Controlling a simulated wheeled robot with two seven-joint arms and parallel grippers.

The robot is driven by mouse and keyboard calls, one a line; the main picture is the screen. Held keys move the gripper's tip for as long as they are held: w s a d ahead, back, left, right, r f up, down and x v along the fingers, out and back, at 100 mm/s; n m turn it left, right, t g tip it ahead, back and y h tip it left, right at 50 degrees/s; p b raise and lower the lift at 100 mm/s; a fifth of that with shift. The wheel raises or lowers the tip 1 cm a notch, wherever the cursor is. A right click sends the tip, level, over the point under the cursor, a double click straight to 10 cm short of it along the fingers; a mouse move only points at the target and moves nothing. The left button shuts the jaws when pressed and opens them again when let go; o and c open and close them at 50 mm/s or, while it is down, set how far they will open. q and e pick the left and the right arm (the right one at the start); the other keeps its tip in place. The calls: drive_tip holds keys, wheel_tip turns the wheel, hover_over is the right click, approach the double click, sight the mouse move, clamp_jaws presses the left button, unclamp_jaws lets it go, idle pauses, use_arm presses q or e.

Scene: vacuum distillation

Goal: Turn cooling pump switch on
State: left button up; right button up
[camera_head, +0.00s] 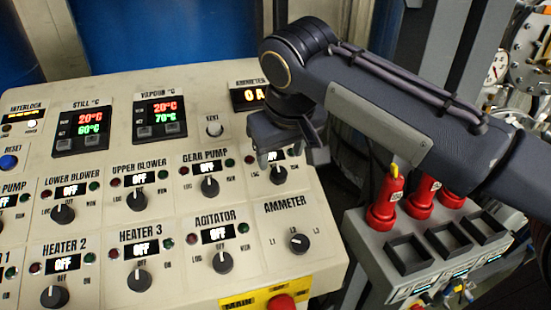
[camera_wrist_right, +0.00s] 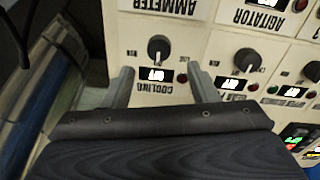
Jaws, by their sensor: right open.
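The cooling pump switch, a black rotary knob (camera_head: 278,175), is on the right side of the cream control panel (camera_head: 340,262), below and partly beside my right gripper (camera_head: 287,150). In the right wrist view the knob (camera_wrist_right: 158,48) stands just beyond the gap of the open gripper (camera_wrist_right: 160,70), roughly centred between the two fingers. Its small display (camera_wrist_right: 153,74) is lit and the COOLING label is upside down in this view. In the head view the gripper hides most of the label. The fingers do not appear to touch the knob. My left gripper is not seen.
The gear pump knob (camera_head: 210,186) is close on the left, and the ammeter knob (camera_head: 298,243) and agitator knob (camera_head: 222,262) are below. A red button (camera_head: 281,302) is at the panel's bottom edge. A grey box with red handles (camera_head: 387,200) stands at the right.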

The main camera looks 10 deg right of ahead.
sight(279, 172)
drive_tip(key=x, duration=0.6)
drive_tip(key=shift+f, duration=0.35)
drive_tip(key=shift+d, duration=0.1)
drive_tip(key=c, duration=1)
drive_tip(key=shift+o, duration=0.2)
drive_tip(key=m+b, duration=0.1)
drive_tip(key=m, duration=0.4)
drive_tip(key=shift+w+m, duration=0.1)
drive_tip(key=shift+m, duration=0.2)
drive_tip(key=m+b, duration=0.1)
drive_tip(key=m, duration=0.5)
drive_tip(key=shift+m, duration=0.3)
